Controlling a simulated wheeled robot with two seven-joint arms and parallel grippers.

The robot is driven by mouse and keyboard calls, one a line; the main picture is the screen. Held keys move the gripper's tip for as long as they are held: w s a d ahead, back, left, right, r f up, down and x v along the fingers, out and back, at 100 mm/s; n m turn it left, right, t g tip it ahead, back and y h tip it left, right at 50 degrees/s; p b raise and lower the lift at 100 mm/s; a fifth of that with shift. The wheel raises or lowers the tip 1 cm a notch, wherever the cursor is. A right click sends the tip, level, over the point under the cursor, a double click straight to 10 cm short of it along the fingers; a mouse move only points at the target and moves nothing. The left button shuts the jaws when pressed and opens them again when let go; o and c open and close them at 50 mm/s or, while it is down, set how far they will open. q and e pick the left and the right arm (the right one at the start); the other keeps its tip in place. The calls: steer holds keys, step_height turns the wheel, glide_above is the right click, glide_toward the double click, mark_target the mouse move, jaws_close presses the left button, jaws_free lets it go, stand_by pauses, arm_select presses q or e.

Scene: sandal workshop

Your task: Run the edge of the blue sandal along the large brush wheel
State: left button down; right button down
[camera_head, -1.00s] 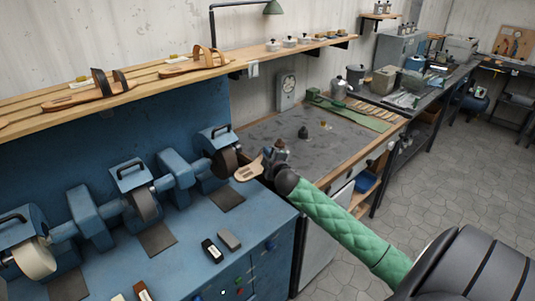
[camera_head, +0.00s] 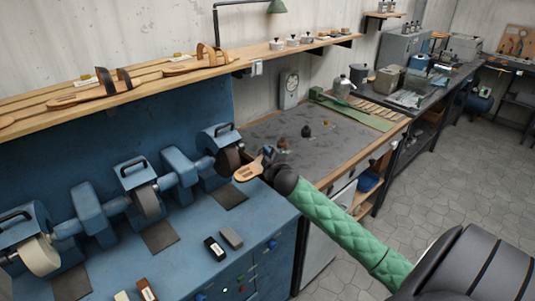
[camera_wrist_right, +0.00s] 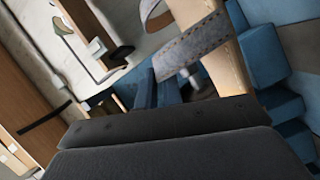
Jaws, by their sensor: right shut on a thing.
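My right gripper (camera_head: 269,162) is shut on the blue sandal (camera_head: 248,173), which has a tan sole and a grey-blue strap. It holds the sandal in the air above the bench, with the sole pointing left. The dark brown brush wheel (camera_head: 229,159), at the right end of the blue machine, is just left of the sandal. The sole appears very close to this wheel; I cannot tell whether they touch. My left gripper is not in view.
The blue machine (camera_head: 185,240) also carries a grey wheel (camera_head: 147,202) and a cream wheel (camera_head: 40,255). Small blocks (camera_head: 231,238) lie on its top. A shelf (camera_head: 150,82) with sandals runs behind. A grey-topped bench (camera_head: 345,135) stands right of the machine.

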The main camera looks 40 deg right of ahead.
steer(key=shift+s+a+r+p, duration=0.1)
steer(key=shift+s+a+p, duration=0.1)
steer(key=shift+a, duration=0.85)
steer(key=shift+s+a+p, duration=0.15)
steer(key=shift+a+p, duration=0.05)
steer(key=shift+a, duration=0.9)
steer(key=shift+s+a+r+p, duration=0.1)
steer(key=shift+s+a+p, duration=0.1)
steer(key=shift+a, duration=0.85)
stand_by(2.3)
steer(key=shift+s+a+f, duration=0.1)
steer(key=shift+s+a, duration=0.4)
steer(key=shift+a, duration=0.3)
stand_by(1.0)
steer(key=shift+w, duration=0.2)
stand_by(0.5)
